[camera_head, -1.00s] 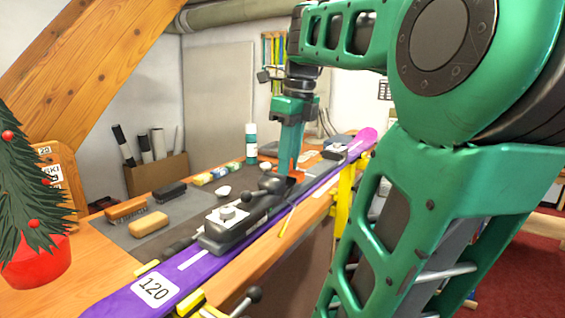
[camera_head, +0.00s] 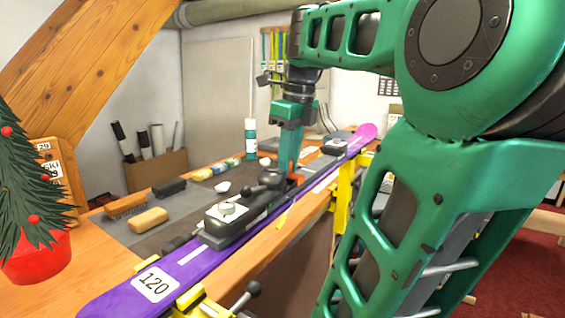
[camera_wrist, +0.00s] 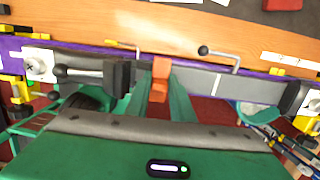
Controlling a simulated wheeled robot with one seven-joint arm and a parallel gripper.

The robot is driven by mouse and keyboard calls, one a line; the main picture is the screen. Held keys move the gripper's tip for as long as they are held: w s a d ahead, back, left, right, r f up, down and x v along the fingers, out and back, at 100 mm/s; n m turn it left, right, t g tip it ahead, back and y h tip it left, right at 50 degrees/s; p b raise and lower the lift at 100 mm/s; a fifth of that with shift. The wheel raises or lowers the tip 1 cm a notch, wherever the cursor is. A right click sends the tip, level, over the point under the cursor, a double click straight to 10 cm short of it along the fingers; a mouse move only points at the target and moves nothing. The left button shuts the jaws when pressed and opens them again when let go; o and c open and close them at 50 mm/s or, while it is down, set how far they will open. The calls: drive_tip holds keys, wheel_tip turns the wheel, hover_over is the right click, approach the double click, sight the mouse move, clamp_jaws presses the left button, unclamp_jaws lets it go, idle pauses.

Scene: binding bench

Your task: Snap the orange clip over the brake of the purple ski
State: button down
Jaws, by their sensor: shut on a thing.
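The purple ski (camera_head: 190,272) lies along the bench, with a dark grey binding (camera_head: 232,222) on top and a number 120 label near its closer end. My gripper (camera_head: 291,176) points down at the ski just beyond the binding's lever end. It is shut on the orange clip (camera_head: 297,178), which also shows between the green fingers in the wrist view (camera_wrist: 160,76). There the clip is at the ski, beside the dark binding block (camera_wrist: 118,78). The brake is not clearly visible, and I cannot tell whether the clip is around it or only above it.
Yellow vise clamps (camera_head: 345,192) hold the ski's side, and a black-knobbed handle (camera_head: 252,290) sticks out in front. A potted tree (camera_head: 35,255) is at left.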

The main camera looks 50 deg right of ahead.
drive_tip(key=c, duration=1.5)
unclamp_jaws()
drive_tip(key=shift+o, duration=0.5)
drive_tip(key=o, duration=0.4)
drive_tip(key=shift+r, duration=0.15)
drive_tip(key=shift+r, duration=4.85)
